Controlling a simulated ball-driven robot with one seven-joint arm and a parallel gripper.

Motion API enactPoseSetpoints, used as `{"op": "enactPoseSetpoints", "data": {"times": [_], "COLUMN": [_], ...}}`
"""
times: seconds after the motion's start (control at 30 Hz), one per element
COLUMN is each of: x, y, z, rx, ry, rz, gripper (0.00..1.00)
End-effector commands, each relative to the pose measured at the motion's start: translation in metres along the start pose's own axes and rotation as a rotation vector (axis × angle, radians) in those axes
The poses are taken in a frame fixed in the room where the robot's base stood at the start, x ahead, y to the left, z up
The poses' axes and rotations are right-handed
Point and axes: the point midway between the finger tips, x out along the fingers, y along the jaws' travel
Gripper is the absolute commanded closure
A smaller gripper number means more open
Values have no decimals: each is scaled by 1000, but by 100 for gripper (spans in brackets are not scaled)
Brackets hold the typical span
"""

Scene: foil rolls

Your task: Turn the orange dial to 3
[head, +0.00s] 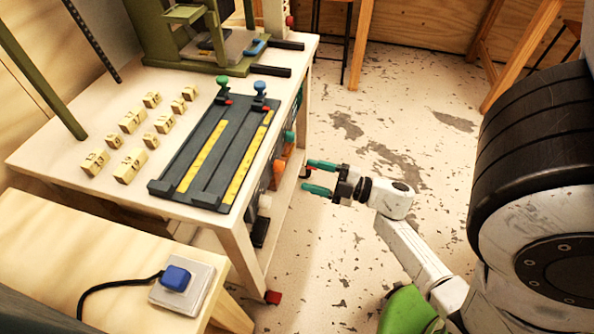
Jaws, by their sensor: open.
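The orange dial (279,171) sits on the right-hand side face of the workbench, seen at a steep slant. Its markings and pointer are too small and angled to read. My gripper (319,177) has two teal fingers, apart and empty, pointing left toward that face. It is to the right of the orange dial, at about the same height in the picture. A gap shows between the fingertips and the dial, and I cannot tell its exact depth.
A teal knob (289,136) and a white knob (265,201) flank the dial on the same face. The workbench (70,152) carries a dark slider panel (203,152), several wooden blocks and a green frame. The floor (345,235) to the right is clear.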

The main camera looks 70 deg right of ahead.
Motion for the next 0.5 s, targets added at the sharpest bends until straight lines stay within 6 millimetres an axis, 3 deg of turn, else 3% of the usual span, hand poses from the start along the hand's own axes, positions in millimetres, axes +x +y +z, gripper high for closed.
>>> {"op": "enactPoseSetpoints", "data": {"times": [0.2,0.5], "x": [-28,-34], "y": [-1,0], "z": [0,0], "rx": [0,-1], "ry": [0,0], "rz": [-1,1], "gripper": [42,42]}}
